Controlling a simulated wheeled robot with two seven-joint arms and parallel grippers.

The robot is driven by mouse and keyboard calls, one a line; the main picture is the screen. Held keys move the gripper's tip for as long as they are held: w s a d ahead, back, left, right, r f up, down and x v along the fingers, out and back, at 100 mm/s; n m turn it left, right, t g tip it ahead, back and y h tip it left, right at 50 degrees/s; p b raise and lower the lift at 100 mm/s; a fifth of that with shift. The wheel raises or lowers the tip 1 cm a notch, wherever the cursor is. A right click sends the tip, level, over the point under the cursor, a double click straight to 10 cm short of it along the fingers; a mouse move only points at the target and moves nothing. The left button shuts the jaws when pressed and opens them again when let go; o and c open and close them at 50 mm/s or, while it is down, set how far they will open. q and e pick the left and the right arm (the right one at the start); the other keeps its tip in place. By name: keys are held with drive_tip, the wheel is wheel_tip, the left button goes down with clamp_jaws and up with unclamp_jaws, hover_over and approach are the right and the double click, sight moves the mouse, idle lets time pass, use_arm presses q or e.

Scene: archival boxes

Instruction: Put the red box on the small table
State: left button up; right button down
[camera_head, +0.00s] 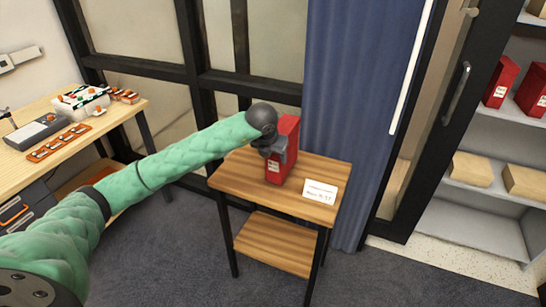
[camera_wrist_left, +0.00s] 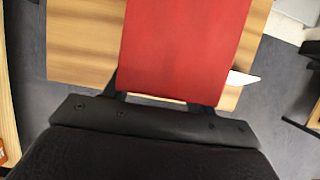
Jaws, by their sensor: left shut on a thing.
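The red box (camera_head: 284,158) stands upright at the small wooden table (camera_head: 232,178), over the middle of its top. I cannot tell if its base touches the tabletop. My left gripper (camera_head: 272,150) is shut on the red box from its left side. In the left wrist view, the red box (camera_wrist_left: 185,45) fills the upper middle between the fingers of my left gripper (camera_wrist_left: 165,98), with the table (camera_wrist_left: 85,45) behind it. The fingertips are hidden by the box. My right gripper is not in view.
A white card (camera_head: 320,191) is on the small table, right of the box. A blue curtain (camera_head: 345,110) hangs behind. A shelf at right holds red boxes (camera_head: 501,82) and tan boxes (camera_head: 470,169). A desk (camera_head: 105,120) with devices stands at left.

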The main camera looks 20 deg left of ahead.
use_arm(q)
drive_tip(key=shift+f, duration=0.7)
drive_tip(key=o, duration=1.3)
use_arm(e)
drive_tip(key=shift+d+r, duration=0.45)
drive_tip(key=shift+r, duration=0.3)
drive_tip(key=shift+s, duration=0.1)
